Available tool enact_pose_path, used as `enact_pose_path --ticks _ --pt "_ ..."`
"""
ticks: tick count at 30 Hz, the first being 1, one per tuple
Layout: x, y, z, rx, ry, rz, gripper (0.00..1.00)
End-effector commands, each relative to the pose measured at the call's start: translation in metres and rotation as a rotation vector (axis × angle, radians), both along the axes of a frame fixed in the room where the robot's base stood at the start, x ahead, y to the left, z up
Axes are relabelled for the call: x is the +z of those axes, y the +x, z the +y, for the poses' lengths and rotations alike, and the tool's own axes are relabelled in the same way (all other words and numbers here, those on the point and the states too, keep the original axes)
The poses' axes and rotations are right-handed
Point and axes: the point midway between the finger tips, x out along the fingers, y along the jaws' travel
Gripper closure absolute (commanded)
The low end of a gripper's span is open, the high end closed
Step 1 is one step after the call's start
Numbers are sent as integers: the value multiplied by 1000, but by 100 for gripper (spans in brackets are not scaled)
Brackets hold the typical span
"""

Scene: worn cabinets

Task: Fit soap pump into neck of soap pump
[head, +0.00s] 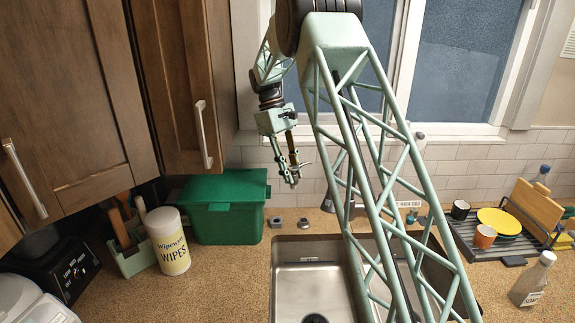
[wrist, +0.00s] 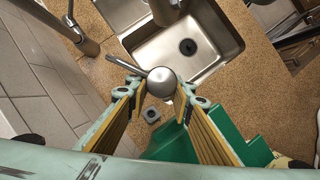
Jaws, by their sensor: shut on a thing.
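My gripper (head: 291,178) hangs above the counter behind the sink, fingers down, and it also shows in the wrist view (wrist: 162,92). It is shut on the soap pump, whose round silver head (wrist: 161,81) sits between the fingertips with its spout toward the upper left. In the head view only a bit of the pump shows, at the fingers. A small grey fitting with a dark hole (wrist: 151,115), seemingly the neck, is on the counter below and apart from the pump. The pump's lower end is hidden.
A green lidded box (head: 228,208) stands left of the fitting, with a wipes canister (head: 167,241) beside it. The sink (head: 314,285) lies in front, and the faucet (wrist: 164,10) stands close by. A small round cap (head: 303,223) is right of the fitting.

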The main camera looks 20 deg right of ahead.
Motion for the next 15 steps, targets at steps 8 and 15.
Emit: enact_pose_path --ticks 8,15 --pt "-17 13 -19 141 0 -1 98" --pt "-35 24 -35 270 0 -4 98"
